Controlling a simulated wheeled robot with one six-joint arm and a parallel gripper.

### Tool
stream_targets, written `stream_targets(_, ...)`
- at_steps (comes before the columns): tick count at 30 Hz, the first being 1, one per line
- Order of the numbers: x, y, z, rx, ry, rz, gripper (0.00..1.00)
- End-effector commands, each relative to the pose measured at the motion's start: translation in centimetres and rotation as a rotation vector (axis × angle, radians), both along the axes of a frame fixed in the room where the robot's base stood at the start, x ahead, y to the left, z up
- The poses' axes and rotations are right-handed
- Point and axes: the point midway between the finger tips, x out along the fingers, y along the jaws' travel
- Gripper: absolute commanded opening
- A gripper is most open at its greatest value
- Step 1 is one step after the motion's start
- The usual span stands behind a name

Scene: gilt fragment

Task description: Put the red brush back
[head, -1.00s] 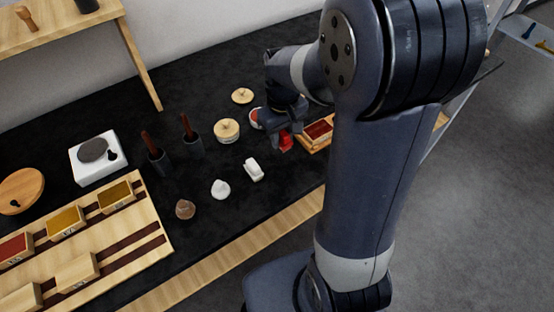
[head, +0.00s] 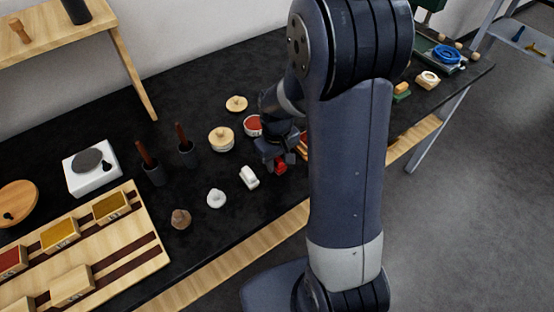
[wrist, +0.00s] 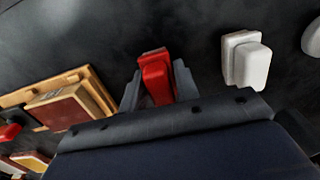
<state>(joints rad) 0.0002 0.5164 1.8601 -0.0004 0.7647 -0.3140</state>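The red brush (wrist: 156,75) is a small red block with a raised back, between the two fingers of my gripper (wrist: 157,90) in the wrist view. The fingers lie close along its two sides, and the gripper appears shut on it. In the head view the red brush (head: 281,165) shows below my gripper (head: 278,155), near the front of the black table. How far it is above the table cannot be told. A white brush (wrist: 247,62) of similar shape lies to its right in the wrist view and to its left in the head view (head: 249,177).
A wooden tray with a dark red block (wrist: 65,107) is close to the left in the wrist view; my arm mostly hides it in the head view. A lidded wooden pot (head: 221,139), a red-filled dish (head: 252,125) and a white cone (head: 216,199) stand nearby.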

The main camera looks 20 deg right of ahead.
Motion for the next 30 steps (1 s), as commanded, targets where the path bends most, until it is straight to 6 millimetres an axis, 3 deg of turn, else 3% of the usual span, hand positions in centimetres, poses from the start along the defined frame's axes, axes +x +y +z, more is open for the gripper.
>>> stream_targets(7, 0.0, 0.0, 0.0, 0.0, 0.0, 0.0, 0.5)
stream_targets(18, 0.1, 0.0, 0.8, 0.0, -0.002, 0.0, 0.5)
stream_targets(23, 0.1, 0.0, 3.4, 0.0, -0.006, 0.0, 0.5)
stream_targets(30, 0.1, 0.0, 8.7, 0.0, -0.006, 0.0, 0.5)
